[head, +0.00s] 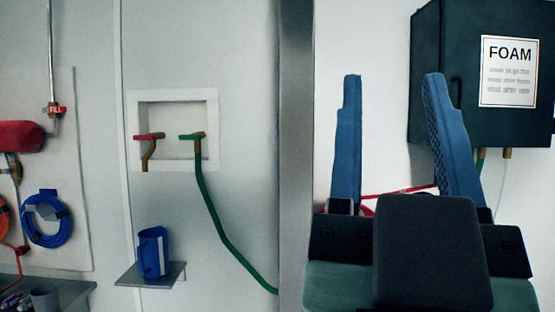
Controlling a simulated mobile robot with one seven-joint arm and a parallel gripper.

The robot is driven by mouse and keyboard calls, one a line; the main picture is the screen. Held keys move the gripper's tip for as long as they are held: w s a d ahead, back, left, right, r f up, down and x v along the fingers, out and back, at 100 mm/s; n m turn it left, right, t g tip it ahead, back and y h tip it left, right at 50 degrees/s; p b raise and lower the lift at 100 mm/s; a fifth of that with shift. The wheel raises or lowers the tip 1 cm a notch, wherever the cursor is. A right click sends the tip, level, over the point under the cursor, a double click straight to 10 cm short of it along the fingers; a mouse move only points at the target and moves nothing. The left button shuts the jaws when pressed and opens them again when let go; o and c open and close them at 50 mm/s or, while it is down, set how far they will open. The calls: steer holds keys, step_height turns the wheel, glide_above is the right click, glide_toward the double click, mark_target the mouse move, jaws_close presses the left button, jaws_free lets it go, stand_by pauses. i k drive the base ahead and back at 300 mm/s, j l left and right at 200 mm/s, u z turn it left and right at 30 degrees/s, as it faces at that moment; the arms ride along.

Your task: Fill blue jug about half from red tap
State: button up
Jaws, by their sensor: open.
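The blue jug (151,251) stands upright on a small grey shelf (132,276) on the wall at left of centre. A pale vertical strip shows on its side; its inside is hidden. The red tap (149,137) sits in a white-framed wall recess above the jug, with its brown spout pointing down. I cannot see any water coming from it. My gripper (392,140) is at the right of the view, its two blue fingers pointing up and spread apart. Nothing shows between them. It is well to the right of the jug and tap.
A green-handled tap (191,136) with a green hose (224,228) is beside the red one. A metal post (296,150) stands between my gripper and the taps. A dark FOAM box (460,70) hangs at right. A coiled blue hose (46,218) hangs at far left.

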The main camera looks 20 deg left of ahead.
mark_target(150, 136)
steer(key=i+j+u, duration=0.25)
steer(key=i+j, duration=0.15)
steer(key=i+j+u, duration=0.3)
steer(key=i, duration=0.25)
steer(key=i+j+u, duration=0.25)
steer(key=i, duration=0.25)
steer(key=i+u, duration=0.3)
steer(key=i, duration=0.2)
